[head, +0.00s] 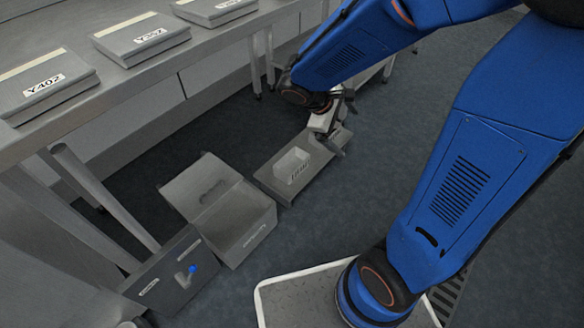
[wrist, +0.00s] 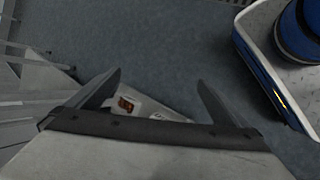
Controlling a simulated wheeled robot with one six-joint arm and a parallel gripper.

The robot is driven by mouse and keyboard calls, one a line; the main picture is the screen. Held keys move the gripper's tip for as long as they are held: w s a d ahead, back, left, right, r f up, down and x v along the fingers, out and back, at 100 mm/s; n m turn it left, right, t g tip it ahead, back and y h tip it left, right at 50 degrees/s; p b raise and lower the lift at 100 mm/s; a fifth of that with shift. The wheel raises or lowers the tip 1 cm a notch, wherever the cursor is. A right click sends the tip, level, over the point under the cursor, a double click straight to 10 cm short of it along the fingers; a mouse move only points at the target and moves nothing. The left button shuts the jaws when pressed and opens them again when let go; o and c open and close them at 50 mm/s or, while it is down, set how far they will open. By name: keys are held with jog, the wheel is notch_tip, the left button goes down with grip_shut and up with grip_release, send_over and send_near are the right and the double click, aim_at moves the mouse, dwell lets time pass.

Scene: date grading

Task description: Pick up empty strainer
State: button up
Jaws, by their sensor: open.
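A small white slotted container, which looks like the strainer (head: 291,167), sits on a low grey board (head: 272,180) on the floor in the head view. It looks empty from here. My gripper (head: 341,126) is over the far right end of that board, to the right of the strainer and apart from it. In the wrist view my gripper (wrist: 163,92) has its two fingers spread with nothing held. Beyond the fingers is a pale object (wrist: 152,108) with a small reddish-brown patch, partly hidden by my gripper. I cannot tell whether it is the strainer.
An open grey box (head: 232,222) stands left of the board. Nearer is a grey panel with a blue-tipped lever (head: 190,270). A long bench (head: 150,75) with labelled binders, including Y402 (head: 45,84), runs along the left.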

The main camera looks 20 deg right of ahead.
jog(key=w+a+f+n+t+h, duration=0.3)
jog(key=w+a+f+n, duration=0.55)
jog(key=w+f, duration=0.4)
jog(key=w+a+f+n+t+y, duration=0.1)
jog(key=a+f+n+t, duration=0.2)
jog(key=f, duration=0.4)
jog(key=a+f+n, duration=0.3)
jog(key=a+f, duration=0.2)
jog(key=f, duration=0.2)
jog(key=w+a+f+n+t+y, duration=0.1)
jog(key=a+f+n+t, duration=0.1)
jog(key=a+f+n, duration=0.35)
jog(key=shift+m, duration=0.9)
jog(key=shift+s+d+f+x, duration=0.1)
jog(key=shift+s+f+x, duration=0.1)
jog(key=shift+x, duration=2.9)
jog(key=shift+s+d+f+x, duration=0.1)
jog(key=shift+s+x, duration=0.1)
jog(key=shift+x, duration=2.85)
jog(key=shift+s+d+f+x, duration=0.15)
jog(key=shift+s+x, duration=0.1)
jog(key=shift+x, duration=2.85)
jog(key=shift+c, duration=0.3)
jog(key=c, duration=1.5)
